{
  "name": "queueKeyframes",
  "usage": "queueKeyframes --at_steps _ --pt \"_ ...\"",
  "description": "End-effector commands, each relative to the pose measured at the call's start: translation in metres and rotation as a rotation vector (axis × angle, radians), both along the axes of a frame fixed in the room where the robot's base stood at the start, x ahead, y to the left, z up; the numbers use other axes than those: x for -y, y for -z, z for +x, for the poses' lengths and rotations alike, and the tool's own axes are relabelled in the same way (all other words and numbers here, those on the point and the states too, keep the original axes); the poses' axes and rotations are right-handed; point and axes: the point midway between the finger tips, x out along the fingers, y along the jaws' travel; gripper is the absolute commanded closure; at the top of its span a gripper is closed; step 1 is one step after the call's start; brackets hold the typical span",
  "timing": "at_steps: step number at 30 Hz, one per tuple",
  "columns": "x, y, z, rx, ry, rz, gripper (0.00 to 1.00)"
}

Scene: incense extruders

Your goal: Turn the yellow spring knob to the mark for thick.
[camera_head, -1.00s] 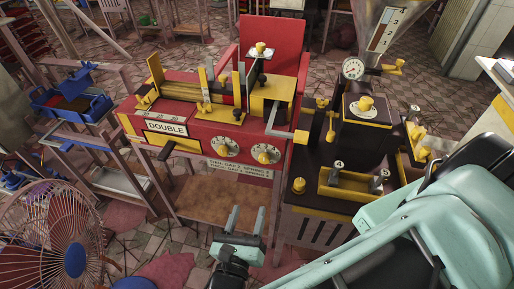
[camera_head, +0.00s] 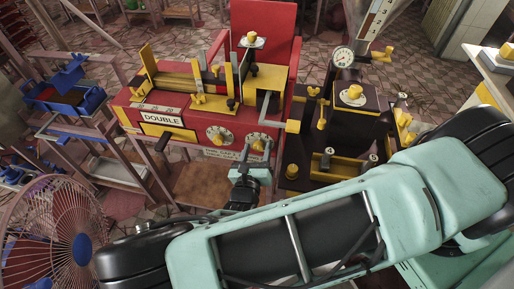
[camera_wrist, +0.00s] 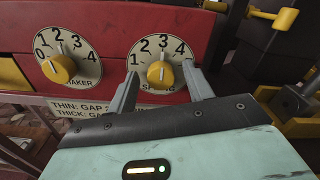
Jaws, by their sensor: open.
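The yellow spring knob (camera_wrist: 160,74) sits on a round dial on the red machine's front; it also shows in the head view (camera_head: 258,145). The dial shows 1 to 4, and the knob's dark pointer seems to face up near 3. My gripper (camera_wrist: 160,84) is open, with one finger on each side of the knob; contact is not clear. In the head view my gripper (camera_head: 253,168) is in front of this dial.
A second dial with a yellow knob (camera_wrist: 60,68), marked "...AKER", is close on the left. A dark machine with yellow parts (camera_head: 340,125) stands on the right. A fan (camera_head: 60,240) and a rack with blue trays (camera_head: 65,98) are on the left.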

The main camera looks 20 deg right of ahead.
Motion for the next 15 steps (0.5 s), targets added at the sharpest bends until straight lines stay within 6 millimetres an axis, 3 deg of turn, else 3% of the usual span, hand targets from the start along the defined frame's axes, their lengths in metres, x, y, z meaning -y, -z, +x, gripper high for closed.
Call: queueKeyframes --at_steps 10,15 --pt "0.0026 0.0003 0.0034 0.0 0.0 0.0 0.49" --pt "0.0025 0.0002 0.0033 0.0 0.0 0.0 0.94"
